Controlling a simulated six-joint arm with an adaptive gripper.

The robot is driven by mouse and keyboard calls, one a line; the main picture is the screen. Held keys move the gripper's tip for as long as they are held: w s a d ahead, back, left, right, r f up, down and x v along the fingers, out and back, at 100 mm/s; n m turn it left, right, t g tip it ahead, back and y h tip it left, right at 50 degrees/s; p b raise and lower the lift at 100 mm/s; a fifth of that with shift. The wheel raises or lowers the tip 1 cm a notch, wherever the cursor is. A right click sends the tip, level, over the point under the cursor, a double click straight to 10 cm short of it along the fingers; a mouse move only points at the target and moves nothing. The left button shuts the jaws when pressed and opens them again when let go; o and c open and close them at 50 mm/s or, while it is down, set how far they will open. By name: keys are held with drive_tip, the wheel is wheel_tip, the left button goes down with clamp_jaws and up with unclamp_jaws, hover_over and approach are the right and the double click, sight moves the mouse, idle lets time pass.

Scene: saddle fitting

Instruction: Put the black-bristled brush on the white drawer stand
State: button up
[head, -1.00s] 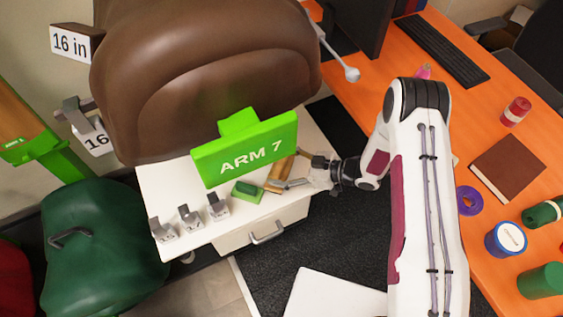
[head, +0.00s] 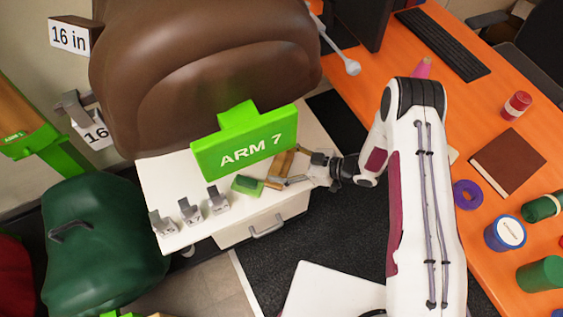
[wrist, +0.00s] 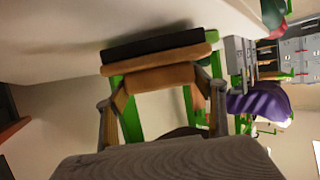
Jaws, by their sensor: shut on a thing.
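The brush (wrist: 155,58) has a brown wooden body and a strip of black bristles, seen large in the wrist view. My gripper (wrist: 162,92) is shut on its wooden body, one finger at each end. In the head view the brush (head: 281,164) shows as a small brown piece beside the green ARM 7 sign, partly hidden. My gripper (head: 284,182) is there at the right end of the white drawer stand (head: 275,209). The bristles face the pale stand surface in the wrist view; I cannot tell whether they touch it.
A green block (head: 247,185) lies just left of my gripper. Several grey metal gauges (head: 190,210) stand along the stand's front left. The ARM 7 sign (head: 245,145) and a brown saddle (head: 200,75) overhang the back. An orange desk (head: 455,120) is at right.

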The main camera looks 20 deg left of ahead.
drive_tip(key=shift+f, duration=0.55)
drive_tip(key=o, duration=1.4)
drive_tip(key=shift+d, duration=0.1)
drive_tip(key=shift+v, duration=5.95)
drive_tip(key=shift+w, duration=0.1)
